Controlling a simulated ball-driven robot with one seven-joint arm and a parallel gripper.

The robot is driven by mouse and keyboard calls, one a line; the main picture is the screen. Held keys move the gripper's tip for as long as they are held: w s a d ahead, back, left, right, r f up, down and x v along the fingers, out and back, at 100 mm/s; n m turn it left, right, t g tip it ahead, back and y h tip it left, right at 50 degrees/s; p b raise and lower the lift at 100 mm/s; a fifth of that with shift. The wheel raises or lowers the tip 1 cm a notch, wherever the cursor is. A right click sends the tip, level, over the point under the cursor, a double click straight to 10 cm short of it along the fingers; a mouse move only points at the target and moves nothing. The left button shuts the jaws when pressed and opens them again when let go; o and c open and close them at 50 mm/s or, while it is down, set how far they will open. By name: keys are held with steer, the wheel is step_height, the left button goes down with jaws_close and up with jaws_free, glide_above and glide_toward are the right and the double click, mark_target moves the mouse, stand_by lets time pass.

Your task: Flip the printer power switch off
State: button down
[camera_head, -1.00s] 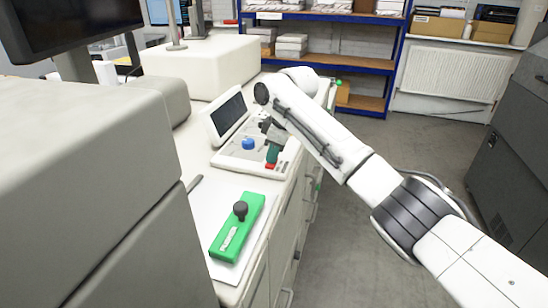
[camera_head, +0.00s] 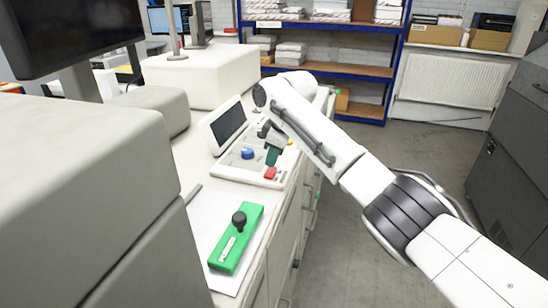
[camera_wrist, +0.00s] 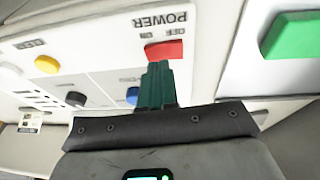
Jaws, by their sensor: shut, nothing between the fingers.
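The red power switch (camera_head: 270,174) sits at the near end of the light control panel (camera_head: 238,174). In the wrist view the red switch (camera_wrist: 165,50) lies beside the upside-down POWER lettering with ON and OFF marks. I cannot tell which way it is set. My gripper (camera_head: 271,157) is over the panel, just beyond the switch; its dark green fingers (camera_wrist: 157,70) are shut and empty. Their tips overlap the lower edge of the switch in the wrist view; whether they touch it is unclear.
A blue knob (camera_head: 248,153) and a yellow button (camera_wrist: 47,64) are on the same panel, with a tilted screen (camera_head: 228,123) behind. A green tool with a black knob (camera_head: 236,238) lies on the near counter. Grey floor is open to the right.

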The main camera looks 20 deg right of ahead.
mark_target(272, 172)
steer(key=v, duration=0.1)
steer(key=p+v, duration=0.2)
steer(key=shift+w+a+r, duration=0.2)
steer(key=shift+a, duration=0.1)
steer(key=b+v, duration=0.2)
steer(key=v, duration=0.7)
steer(key=shift+s+a+b, duration=0.2)
steer(key=shift+s+b, duration=0.2)
steer(key=shift+s, duration=0.05)
